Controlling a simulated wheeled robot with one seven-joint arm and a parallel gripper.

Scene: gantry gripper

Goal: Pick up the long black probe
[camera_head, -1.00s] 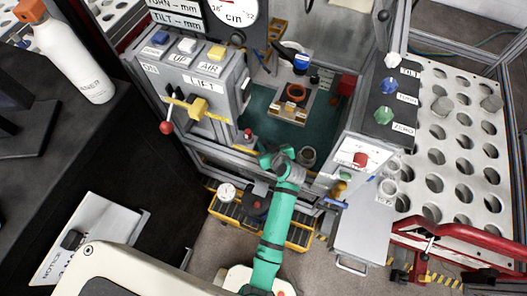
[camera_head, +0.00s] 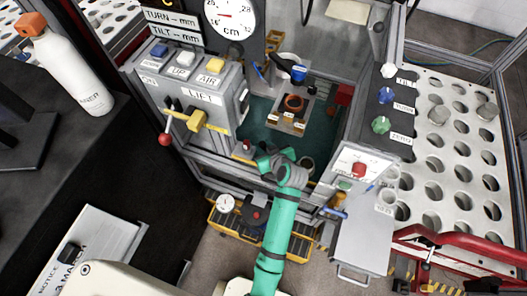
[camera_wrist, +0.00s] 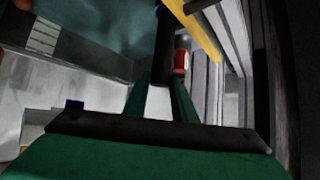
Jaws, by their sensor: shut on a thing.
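In the wrist view, my gripper (camera_wrist: 160,90) has its two green fingers on either side of a long black rod, which I take to be the black probe (camera_wrist: 165,45). The fingers are shut on it. The probe points away from the gripper, up the picture, and its far end runs out at the top edge. In the head view, my green arm reaches up from the bottom to the front opening of the gantry frame. The probe cannot be made out there; my arm's end hides that spot.
A red-capped part (camera_wrist: 181,62) is close to the right of the probe. The grey lift panel (camera_head: 190,90) stands left of the opening, the white panel with a red button (camera_head: 358,170) right. A yellow drawer organizer (camera_head: 235,232) lies below. The teal floor (camera_head: 265,130) holds a small fixture.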

